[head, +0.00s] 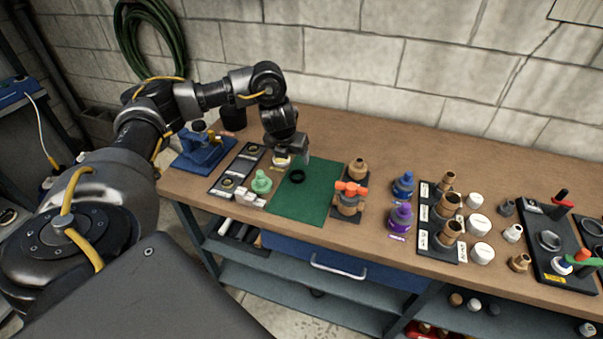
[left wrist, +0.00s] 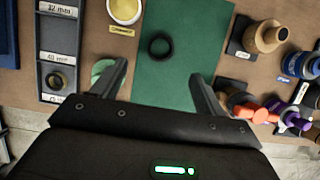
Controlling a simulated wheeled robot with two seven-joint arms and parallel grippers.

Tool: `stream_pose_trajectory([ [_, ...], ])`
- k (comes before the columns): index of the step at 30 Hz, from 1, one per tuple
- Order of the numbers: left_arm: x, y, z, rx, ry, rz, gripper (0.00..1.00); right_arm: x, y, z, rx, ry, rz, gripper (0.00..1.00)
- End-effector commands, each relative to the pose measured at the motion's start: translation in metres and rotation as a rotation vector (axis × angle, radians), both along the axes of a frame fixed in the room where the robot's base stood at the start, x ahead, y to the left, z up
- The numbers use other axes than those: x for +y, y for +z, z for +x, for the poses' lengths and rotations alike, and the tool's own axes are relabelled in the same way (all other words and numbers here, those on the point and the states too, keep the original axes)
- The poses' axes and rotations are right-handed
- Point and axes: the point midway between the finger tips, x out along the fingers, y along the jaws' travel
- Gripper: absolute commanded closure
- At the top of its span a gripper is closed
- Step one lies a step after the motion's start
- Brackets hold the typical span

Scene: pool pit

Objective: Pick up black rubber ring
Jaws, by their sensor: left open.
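The black rubber ring (head: 297,177) lies flat on the green mat (head: 307,204), near the mat's left edge. It also shows in the left wrist view (left wrist: 160,46), beyond the fingertips and between their lines. My left gripper (head: 293,158) is above the far left part of the mat, close to the ring. In the left wrist view its two fingers (left wrist: 160,70) are spread apart with nothing between them. The ring appears apart from both fingers. My right gripper is not seen in either view.
Left of the mat stand a green fitting (head: 261,182) and a labelled dark tray (head: 238,169).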

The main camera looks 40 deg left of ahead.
Motion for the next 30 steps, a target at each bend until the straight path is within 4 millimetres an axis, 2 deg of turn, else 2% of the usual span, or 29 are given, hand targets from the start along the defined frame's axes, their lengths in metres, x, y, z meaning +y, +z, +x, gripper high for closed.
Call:
stream_pose_trajectory([
  [3,0.0,-0.018,0.005,0.001,0.001,-0.002,0.27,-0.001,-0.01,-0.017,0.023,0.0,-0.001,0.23],
  [6,0.002,-0.034,0.01,0.003,0.001,-0.004,0.27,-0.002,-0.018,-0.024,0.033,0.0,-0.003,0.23],
  [12,0.004,-0.052,0.019,-0.001,0.0,-0.003,0.27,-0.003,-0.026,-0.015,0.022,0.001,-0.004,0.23],
  [17,0.005,-0.052,0.021,-0.003,-0.001,-0.003,0.27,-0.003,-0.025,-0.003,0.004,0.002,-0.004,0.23],
  [20,0.005,-0.061,0.021,0.001,0.0,-0.004,0.27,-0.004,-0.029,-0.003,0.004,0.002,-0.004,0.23],
  [25,0.005,-0.088,0.025,0.001,0.0,-0.005,0.27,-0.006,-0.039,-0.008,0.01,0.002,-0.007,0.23],
  [30,0.008,-0.1,0.033,-0.001,0.001,-0.003,0.27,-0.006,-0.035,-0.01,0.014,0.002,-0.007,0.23],
])
